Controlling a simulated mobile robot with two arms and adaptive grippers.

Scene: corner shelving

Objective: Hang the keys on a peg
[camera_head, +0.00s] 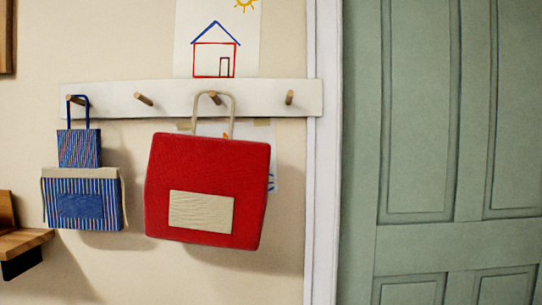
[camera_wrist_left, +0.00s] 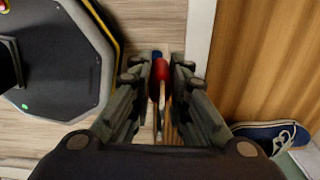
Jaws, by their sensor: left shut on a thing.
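A pale peg rail (camera_head: 115,101) with several wooden pegs runs along the wall in the head view. The second peg from the left (camera_head: 144,99) and the rightmost peg (camera_head: 289,97) are bare. In the left wrist view my left gripper (camera_wrist_left: 160,72) is shut on a narrow thing with a red part (camera_wrist_left: 161,72), which I take to be the keys. The fingers hide much of it, and separate keys cannot be made out. No gripper shows in the head view, so its distance from the pegs cannot be told. My right gripper is in neither view.
A blue striped bag (camera_head: 82,203) hangs at the leftmost peg, and a red bag (camera_head: 207,165) hangs by its handle from the third. A green door (camera_head: 440,150) stands right. A wooden ledge (camera_head: 22,241) juts in lower left. A blue shoe (camera_wrist_left: 268,137) lies below.

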